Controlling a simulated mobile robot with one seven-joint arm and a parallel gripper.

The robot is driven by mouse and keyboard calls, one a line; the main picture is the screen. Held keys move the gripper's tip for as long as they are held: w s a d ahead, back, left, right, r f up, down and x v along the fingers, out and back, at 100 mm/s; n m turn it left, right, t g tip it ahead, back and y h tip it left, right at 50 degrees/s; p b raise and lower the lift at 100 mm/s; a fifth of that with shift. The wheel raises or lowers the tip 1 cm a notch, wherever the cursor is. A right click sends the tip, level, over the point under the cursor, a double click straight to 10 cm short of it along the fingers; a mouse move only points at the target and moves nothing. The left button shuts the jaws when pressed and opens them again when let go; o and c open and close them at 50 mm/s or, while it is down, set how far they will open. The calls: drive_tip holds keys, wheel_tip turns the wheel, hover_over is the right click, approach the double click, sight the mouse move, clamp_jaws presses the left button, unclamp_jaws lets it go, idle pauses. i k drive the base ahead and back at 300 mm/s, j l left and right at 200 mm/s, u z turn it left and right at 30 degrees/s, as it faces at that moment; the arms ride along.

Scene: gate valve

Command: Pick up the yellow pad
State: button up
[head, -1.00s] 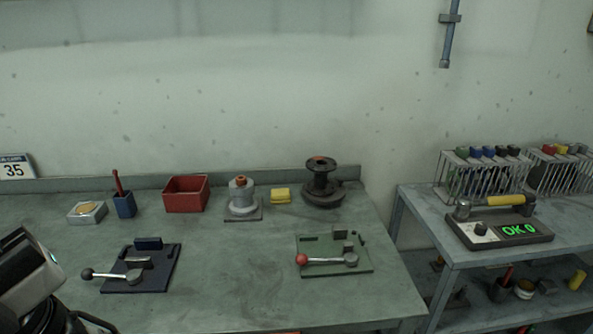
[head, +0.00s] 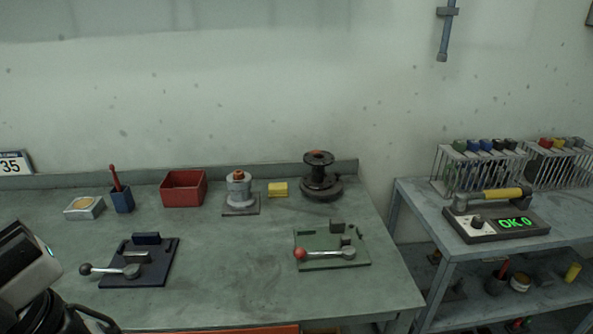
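The yellow pad (head: 278,190) is a small block on the green-grey workbench (head: 215,270), near its back edge. It sits between a grey cylindrical fitting on a square base (head: 241,198) and a dark spool-shaped valve part (head: 320,180). Nothing touches the pad from above. Part of my arm shows at the lower left edge of the head view, well apart from the pad. My gripper's fingers cannot be made out.
A red bin (head: 184,190), a blue cup with a red-handled tool (head: 122,200) and a small tray (head: 84,208) stand at the back left. Two lever clamps on a dark plate (head: 150,270) and a green plate (head: 340,262) lie in front. A side shelf (head: 405,205) stands right.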

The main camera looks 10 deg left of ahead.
sight(275, 190)
drive_tip(key=i+l, duration=0.15)
drive_tip(key=l, duration=0.15)
drive_tip(key=i+l, duration=0.15)
drive_tip(key=l, duration=0.15)
drive_tip(key=i+l+u, duration=0.1)
drive_tip(key=l+u, duration=0.15)
drive_tip(key=u, duration=0.15)
drive_tip(key=l+u, duration=0.35)
drive_tip(key=u, duration=0.85)
drive_tip(key=i+l, duration=0.3)
drive_tip(key=i, duration=0.25)
